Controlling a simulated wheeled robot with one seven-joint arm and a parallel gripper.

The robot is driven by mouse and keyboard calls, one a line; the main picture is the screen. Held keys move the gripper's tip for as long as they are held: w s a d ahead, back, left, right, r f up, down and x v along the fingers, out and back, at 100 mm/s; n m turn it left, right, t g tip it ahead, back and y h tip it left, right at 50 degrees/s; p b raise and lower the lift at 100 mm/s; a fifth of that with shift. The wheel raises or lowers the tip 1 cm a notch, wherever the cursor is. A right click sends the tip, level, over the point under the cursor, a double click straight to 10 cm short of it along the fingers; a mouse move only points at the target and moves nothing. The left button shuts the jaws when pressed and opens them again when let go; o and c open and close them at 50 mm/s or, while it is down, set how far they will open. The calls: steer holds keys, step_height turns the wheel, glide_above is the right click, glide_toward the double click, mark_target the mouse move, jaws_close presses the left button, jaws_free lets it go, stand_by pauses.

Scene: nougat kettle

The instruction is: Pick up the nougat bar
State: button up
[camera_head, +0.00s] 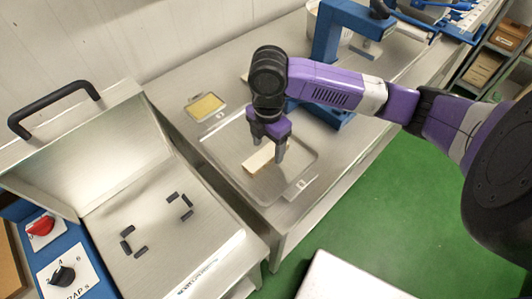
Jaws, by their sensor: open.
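The nougat bar (258,160) is a pale cream block with a tan side. It lies on a shallow metal tray (222,155) on the steel counter. My gripper (267,152) points down over the bar with its fingers apart. One finger shows at the bar's right end, and the other is at its far side. Whether the fingers touch the bar cannot be told from this angle. The gripper hides part of the bar's far end.
A small tray with a yellow slab (204,107) lies behind left. A steel box with an open lid (100,160) and black pieces stands left. A blue frame (333,40) stands behind my arm. Green floor (375,190) is clear at right.

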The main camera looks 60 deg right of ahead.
steer(key=shift+f, duration=0.8)
jaws_close()
steer(key=shift+r, duration=0.2)
